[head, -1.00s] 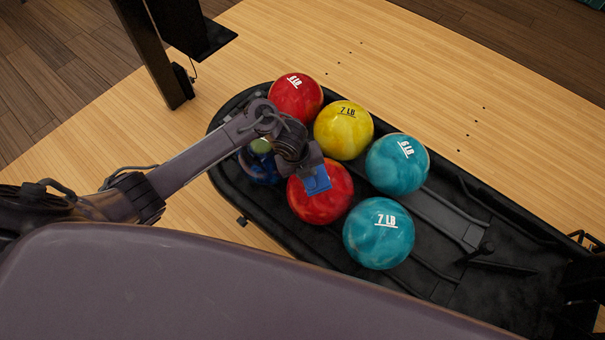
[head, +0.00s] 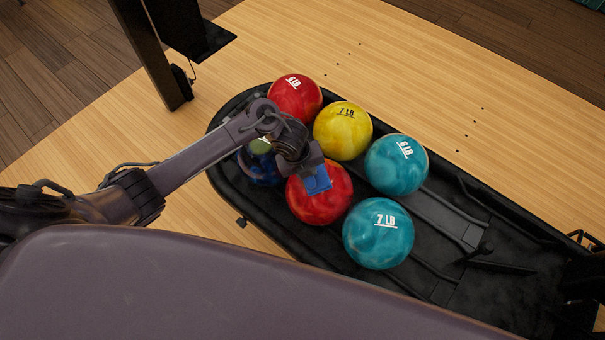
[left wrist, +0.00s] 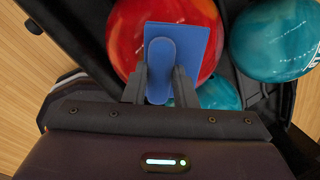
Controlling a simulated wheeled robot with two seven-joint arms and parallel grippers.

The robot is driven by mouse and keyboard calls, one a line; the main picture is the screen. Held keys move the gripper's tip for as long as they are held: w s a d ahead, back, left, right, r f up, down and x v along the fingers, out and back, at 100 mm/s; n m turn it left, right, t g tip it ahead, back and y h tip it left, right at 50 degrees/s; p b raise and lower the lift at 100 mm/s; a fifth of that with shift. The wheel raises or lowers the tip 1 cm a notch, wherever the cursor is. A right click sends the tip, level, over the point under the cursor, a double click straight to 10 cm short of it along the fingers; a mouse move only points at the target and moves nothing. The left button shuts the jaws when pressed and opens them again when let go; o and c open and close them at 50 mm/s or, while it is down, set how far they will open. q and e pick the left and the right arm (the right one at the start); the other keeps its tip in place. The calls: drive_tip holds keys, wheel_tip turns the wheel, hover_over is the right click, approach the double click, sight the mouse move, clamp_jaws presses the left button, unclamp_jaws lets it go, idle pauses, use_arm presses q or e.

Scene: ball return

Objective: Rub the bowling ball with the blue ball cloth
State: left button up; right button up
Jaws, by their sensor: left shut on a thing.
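The blue ball cloth (left wrist: 192,42) is held in my left gripper (left wrist: 160,82), which is shut on it. In the head view the cloth (head: 318,181) lies over the upper part of the near red bowling ball (head: 318,207). The same red ball (left wrist: 135,38) is right behind the cloth in the left wrist view. The cloth looks to be touching the ball or very close to it; I cannot tell which. In the head view my left gripper (head: 312,168) points down at this ball. My right gripper is not in view.
A black ball return tray (head: 480,215) holds the balls. Around the near red ball are another red ball (head: 295,97), a yellow ball (head: 342,131), two teal balls (head: 396,164) (head: 378,234) and a dark blue ball (head: 262,170), partly hidden by my arm. The tray's right end is clear.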

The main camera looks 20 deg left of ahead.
use_arm(q)
drive_tip(key=shift+s+a+f+p, duration=0.15)
drive_tip(key=shift+s+a+p, duration=0.05)
drive_tip(key=shift+s, duration=0.4)
drive_tip(key=shift+s+a+f+p, duration=0.1)
drive_tip(key=shift+s+a+p, duration=0.05)
drive_tip(key=shift+s, duration=0.4)
drive_tip(key=shift+w+d+r, duration=0.2)
drive_tip(key=shift+w, duration=0.45)
drive_tip(key=shift+w+d+r, duration=0.15)
drive_tip(key=shift+w+d, duration=0.05)
drive_tip(key=shift+w, duration=0.45)
drive_tip(key=shift+r, duration=0.1)
drive_tip(key=p+v, duration=0.6)
drive_tip(key=shift+r, duration=0.1)
drive_tip(key=p+v, duration=0.2)
drive_tip(key=p, duration=0.1)
drive_tip(key=shift+a+r, duration=0.1)
drive_tip(key=shift+r, duration=0.25)
